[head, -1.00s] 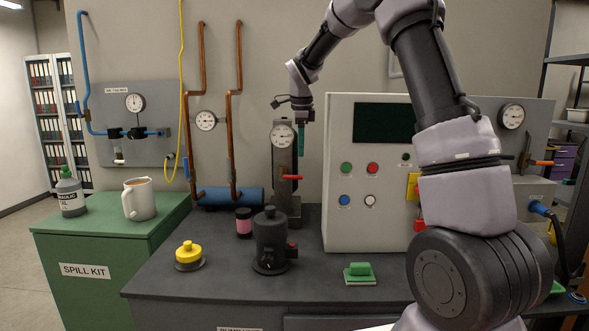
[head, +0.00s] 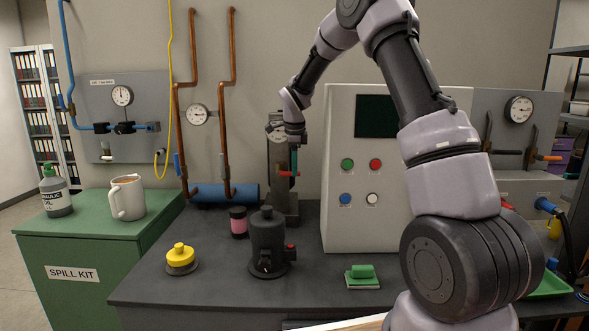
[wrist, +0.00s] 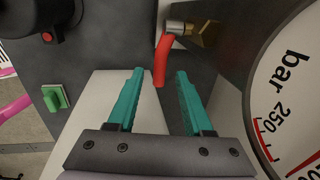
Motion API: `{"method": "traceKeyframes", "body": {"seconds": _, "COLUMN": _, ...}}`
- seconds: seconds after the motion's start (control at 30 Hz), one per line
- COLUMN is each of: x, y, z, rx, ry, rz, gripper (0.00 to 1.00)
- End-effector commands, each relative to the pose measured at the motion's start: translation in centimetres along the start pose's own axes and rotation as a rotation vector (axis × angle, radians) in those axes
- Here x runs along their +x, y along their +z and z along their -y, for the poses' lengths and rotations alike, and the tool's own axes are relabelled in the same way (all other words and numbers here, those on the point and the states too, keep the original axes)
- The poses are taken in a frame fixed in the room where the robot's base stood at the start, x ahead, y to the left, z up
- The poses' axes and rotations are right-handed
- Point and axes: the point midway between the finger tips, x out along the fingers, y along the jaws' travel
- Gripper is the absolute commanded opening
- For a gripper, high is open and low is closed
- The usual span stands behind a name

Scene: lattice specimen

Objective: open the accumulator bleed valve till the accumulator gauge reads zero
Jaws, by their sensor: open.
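The accumulator bleed valve's red lever (head: 288,174) sticks out from a grey upright unit (head: 284,208) at the back of the bench. In the wrist view the red lever (wrist: 161,62) hangs from a metal and brass fitting (wrist: 202,34). My gripper (wrist: 160,74) is open, its teal fingers on either side of the lever's lower end, with gaps showing. The gauge (head: 275,131) on the unit is partly covered by my wrist in the head view. In the wrist view only part of its dial (wrist: 287,92) shows, with "bar" and "250"; I cannot tell the reading.
A white control cabinet (head: 348,222) stands close right of the unit. A black pump-like body (head: 268,240), a pink-banded jar (head: 239,222), a yellow knob (head: 180,256) and a green block (head: 362,274) occupy the bench.

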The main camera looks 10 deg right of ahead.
Motion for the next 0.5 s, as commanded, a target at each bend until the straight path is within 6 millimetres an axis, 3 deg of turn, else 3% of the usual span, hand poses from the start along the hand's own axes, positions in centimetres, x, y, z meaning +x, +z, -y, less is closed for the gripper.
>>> {"method": "traceKeyframes", "body": {"seconds": 0.4, "x": 0.95, "y": 0.02, "z": 0.0, "rx": 0.0, "ry": -0.001, "rz": 0.001, "gripper": 0.51}}
{"method": "traceKeyframes", "body": {"seconds": 0.5, "x": 0.94, "y": 0.02, "z": 0.0, "rx": 0.0, "ry": -0.001, "rz": 0.001, "gripper": 0.13}}
